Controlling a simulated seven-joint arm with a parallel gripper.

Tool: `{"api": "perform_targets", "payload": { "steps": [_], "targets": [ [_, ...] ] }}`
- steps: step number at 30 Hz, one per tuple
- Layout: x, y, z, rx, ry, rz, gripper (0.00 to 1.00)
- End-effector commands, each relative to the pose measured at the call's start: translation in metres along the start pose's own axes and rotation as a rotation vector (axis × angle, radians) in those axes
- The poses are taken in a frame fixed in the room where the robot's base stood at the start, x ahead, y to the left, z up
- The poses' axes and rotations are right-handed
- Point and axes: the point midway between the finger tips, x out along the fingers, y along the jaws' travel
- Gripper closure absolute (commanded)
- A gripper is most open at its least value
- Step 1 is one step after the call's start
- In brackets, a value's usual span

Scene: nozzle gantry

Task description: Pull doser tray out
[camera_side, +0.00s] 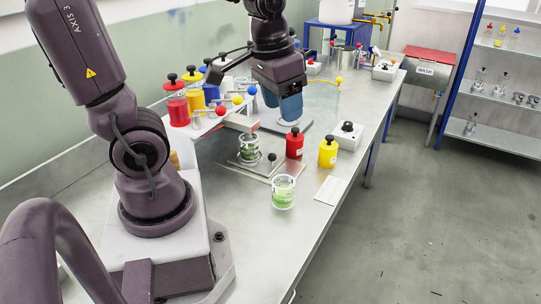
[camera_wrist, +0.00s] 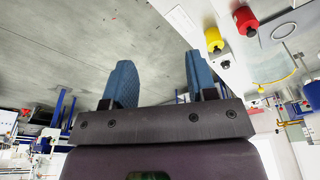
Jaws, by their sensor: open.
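The doser tray (camera_side: 257,168) appears to be the flat grey plate under the nozzle gantry (camera_side: 243,123), with a black ball knob (camera_side: 271,157) at its front right. A glass beaker (camera_side: 249,148) with green contents stands on it at the back left. My gripper (camera_side: 281,106) is up behind and to the right of the tray, clear of the knob. Its blue fingers point down, spread apart with nothing visible between them. They also show apart in the wrist view (camera_wrist: 158,62). The tray is not clearly seen in the wrist view.
A second green beaker (camera_side: 283,192) stands in front of the tray. A red bottle (camera_side: 294,144), a yellow bottle (camera_side: 327,152) and a white knob box (camera_side: 346,136) stand to the right. A white card (camera_side: 330,190) lies near the bench edge. Coloured bottles (camera_side: 177,103) crowd the left.

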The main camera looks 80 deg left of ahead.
Motion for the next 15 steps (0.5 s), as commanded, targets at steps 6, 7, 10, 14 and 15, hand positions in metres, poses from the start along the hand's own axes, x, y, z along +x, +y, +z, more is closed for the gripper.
{"api": "perform_targets", "payload": {
  "steps": [6,7,10,14,15],
  "targets": [
    [0.063,-0.062,-0.032,-0.183,-0.171,-0.067,0.48],
    [0.072,-0.072,-0.035,-0.205,-0.19,-0.078,0.48],
    [0.103,-0.104,-0.042,-0.27,-0.243,-0.12,0.48],
    [0.136,-0.142,-0.046,-0.325,-0.283,-0.173,0.48],
    [0.144,-0.15,-0.048,-0.334,-0.287,-0.187,0.48]
  ]
}}
